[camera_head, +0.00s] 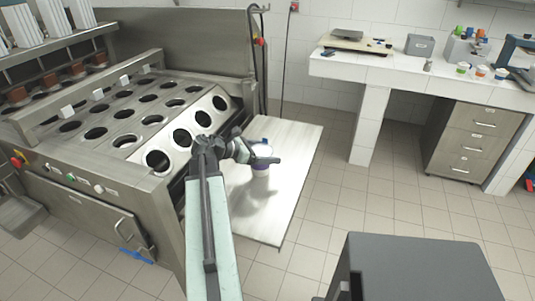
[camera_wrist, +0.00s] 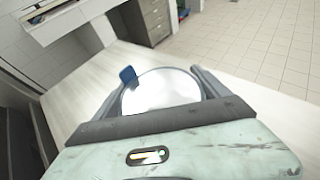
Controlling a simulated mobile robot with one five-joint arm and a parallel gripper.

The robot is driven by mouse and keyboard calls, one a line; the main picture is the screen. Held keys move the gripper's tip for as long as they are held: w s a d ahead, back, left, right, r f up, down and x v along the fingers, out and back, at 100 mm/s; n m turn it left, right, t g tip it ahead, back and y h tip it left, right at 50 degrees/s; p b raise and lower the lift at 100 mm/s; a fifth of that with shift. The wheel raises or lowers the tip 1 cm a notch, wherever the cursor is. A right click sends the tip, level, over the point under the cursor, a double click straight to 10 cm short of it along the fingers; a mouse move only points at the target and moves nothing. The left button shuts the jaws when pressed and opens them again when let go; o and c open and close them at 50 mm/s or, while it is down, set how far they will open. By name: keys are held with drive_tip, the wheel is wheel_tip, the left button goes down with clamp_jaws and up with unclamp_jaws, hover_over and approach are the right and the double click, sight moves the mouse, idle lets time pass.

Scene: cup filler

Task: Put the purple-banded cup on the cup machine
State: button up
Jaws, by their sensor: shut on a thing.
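The purple-banded cup (camera_head: 261,170) is white with a purple band near its top. My gripper (camera_head: 262,158) is shut on it, and the cup is upright over the pale board beside the machine. In the wrist view the round white top of the cup (camera_wrist: 160,90) sits between the two fingers. I cannot tell whether the cup's base touches the board. The steel cup machine (camera_head: 60,142) stands at the left, with rows of round holes in its top and larger holes along its sloped near edge.
The pale board (camera_head: 290,140) lies right of the machine. A white counter (camera_head: 385,70) at the back right bears several small coloured cups and boxes. A drawer unit (camera_head: 475,140) stands under it. A dark grey block (camera_head: 415,270) is at the bottom right. Tiled floor between is clear.

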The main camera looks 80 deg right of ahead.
drive_tip(key=o, duration=1.7)
drive_tip(key=shift+f, duration=0.1)
drive_tip(key=shift+r, duration=0.2)
drive_tip(key=p+v, duration=0.4)
drive_tip(key=v, duration=0.8)
drive_tip(key=shift+p, duration=0.3)
drive_tip(key=shift+a+f, duration=0.1)
